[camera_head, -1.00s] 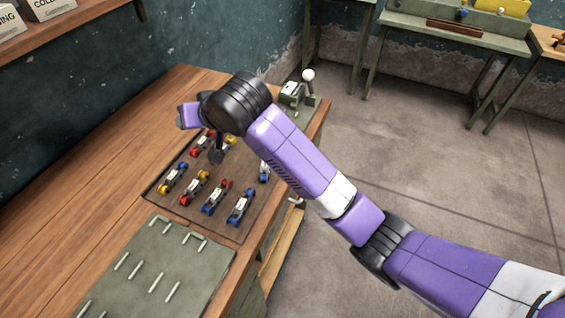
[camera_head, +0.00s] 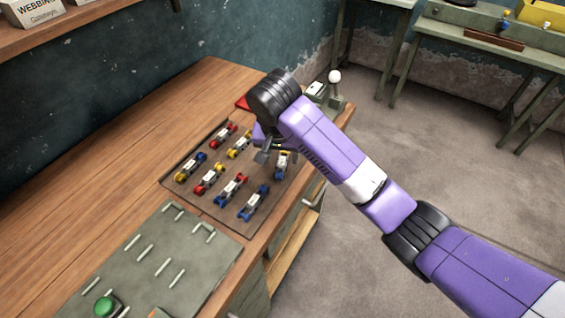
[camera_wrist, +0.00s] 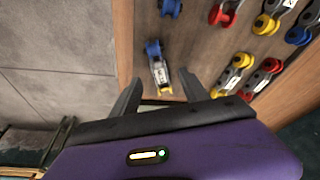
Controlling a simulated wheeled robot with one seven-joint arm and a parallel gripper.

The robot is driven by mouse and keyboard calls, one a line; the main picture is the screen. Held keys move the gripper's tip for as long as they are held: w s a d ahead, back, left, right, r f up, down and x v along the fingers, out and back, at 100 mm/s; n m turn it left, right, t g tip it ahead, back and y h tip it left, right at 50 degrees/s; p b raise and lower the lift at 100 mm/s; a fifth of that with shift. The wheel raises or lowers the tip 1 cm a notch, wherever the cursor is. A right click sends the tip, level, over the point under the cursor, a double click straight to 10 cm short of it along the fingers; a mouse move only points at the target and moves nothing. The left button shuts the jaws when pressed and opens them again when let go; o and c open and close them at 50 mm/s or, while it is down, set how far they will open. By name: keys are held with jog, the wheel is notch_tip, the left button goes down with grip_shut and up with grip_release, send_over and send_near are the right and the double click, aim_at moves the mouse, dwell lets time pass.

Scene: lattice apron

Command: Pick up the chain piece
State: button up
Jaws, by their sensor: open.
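Several chain pieces lie on a dark brown board (camera_head: 222,217) on the wooden bench. Each has a pale labelled middle and coloured ends. My gripper (camera_head: 274,152) is over the board's right side, and the arm partly hides it. In the wrist view my gripper (camera_wrist: 159,76) is open and empty. A chain piece with one blue and one yellow end (camera_wrist: 157,66) lies in line with the gap between its fingers. In the head view this appears to be the piece by the board's right edge (camera_head: 283,163). Whether the fingers reach down beside it I cannot tell.
Other pieces, such as a blue-ended one (camera_head: 254,203) and a red-and-yellow one (camera_head: 209,179), lie close by. A grey-green plate with pegs (camera_head: 150,262) and a green button (camera_head: 105,306) is in front. A white-knobbed lever (camera_head: 335,77) stands behind my arm.

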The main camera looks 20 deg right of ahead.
aim_at(282, 161)
jog(key=shift+x, duration=1.5)
jog(key=shift+c, duration=0.2)
grip_shut()
jog(key=shift+r, duration=0.1)
